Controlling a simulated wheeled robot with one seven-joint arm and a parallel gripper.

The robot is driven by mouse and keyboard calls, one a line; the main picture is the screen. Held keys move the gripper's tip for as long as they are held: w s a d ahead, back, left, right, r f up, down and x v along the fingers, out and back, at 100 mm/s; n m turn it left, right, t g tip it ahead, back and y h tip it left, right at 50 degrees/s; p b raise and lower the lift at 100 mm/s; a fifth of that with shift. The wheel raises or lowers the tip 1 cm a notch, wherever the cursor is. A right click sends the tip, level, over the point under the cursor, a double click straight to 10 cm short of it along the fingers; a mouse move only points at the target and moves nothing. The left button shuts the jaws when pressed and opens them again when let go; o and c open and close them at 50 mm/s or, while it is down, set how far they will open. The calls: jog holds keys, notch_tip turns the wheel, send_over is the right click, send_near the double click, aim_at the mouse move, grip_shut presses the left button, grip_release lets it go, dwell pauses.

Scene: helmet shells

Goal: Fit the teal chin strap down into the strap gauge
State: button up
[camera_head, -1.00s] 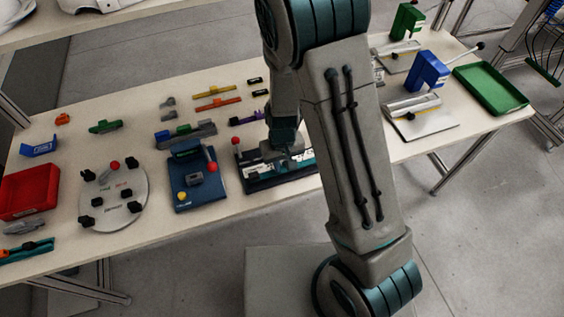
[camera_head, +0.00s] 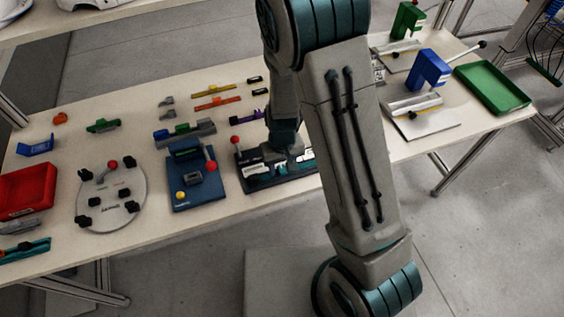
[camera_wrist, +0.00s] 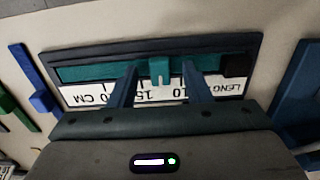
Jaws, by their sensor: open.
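The strap gauge (camera_head: 243,184) is a dark tray with a white printed scale, below my arm in the head view. In the wrist view the gauge (camera_wrist: 250,43) fills the middle, with its scale upside down. The teal chin strap (camera_wrist: 85,73) lies lengthwise along the gauge's channel, with a tab standing at its middle. Whether it is fully seated I cannot tell. My gripper (camera_wrist: 160,76) is open, its two blue fingers on either side of the tab, with gaps visible. In the head view my gripper (camera_head: 285,150) is over the gauge and partly hides the strap.
A blue fixture (camera_head: 186,195) with a red knob stands close left of the gauge, and a round plate (camera_head: 110,215) is farther left. Several coloured straps lie behind, including an orange one (camera_head: 217,103). A blue-topped press (camera_head: 428,68) and green tray (camera_head: 490,88) are at the right.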

aim_at(282, 169)
notch_tip(282, 169, up, 14)
dwell(0.6)
jog(key=shift+f, duration=0.1)
jog(key=s+d+r+m+t, duration=0.3)
jog(key=s+d+r, duration=0.9)
jog(key=r, duration=0.1)
jog(key=shift+s, duration=0.35)
dwell(1.4)
